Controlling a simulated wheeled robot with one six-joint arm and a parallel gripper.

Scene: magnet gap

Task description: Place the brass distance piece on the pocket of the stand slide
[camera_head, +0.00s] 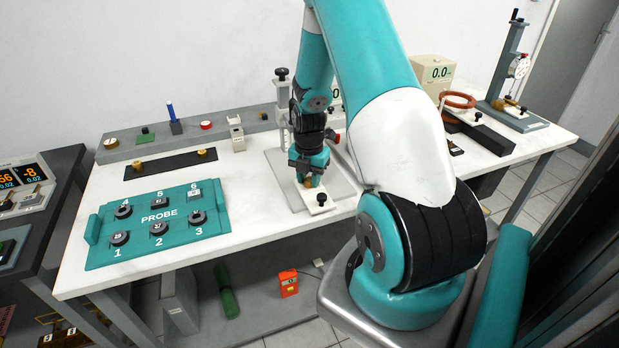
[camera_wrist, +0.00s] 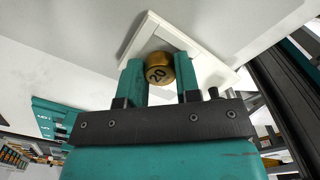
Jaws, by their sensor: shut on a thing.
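The brass distance piece (camera_wrist: 159,72), a short round piece marked 20, sits between the teal fingers of my gripper (camera_head: 309,179). My gripper is shut on it. In the head view the piece (camera_head: 307,183) is mostly hidden by the fingers. The white stand slide (camera_head: 320,208) lies at the front of the stand, right below my gripper. In the wrist view the slide (camera_wrist: 150,31) shows behind the piece, with a recessed area framed by a raised edge. The piece is over or in this area; I cannot tell whether it touches the slide.
The stand's column (camera_head: 282,102) rises behind my gripper. A teal probe tray (camera_head: 150,251) with several numbered dark pieces lies at the left. A black strip (camera_head: 165,166) bears two brass pieces. A copper-coloured ring (camera_head: 457,99) stands at the back right. The table front edge is close to the slide.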

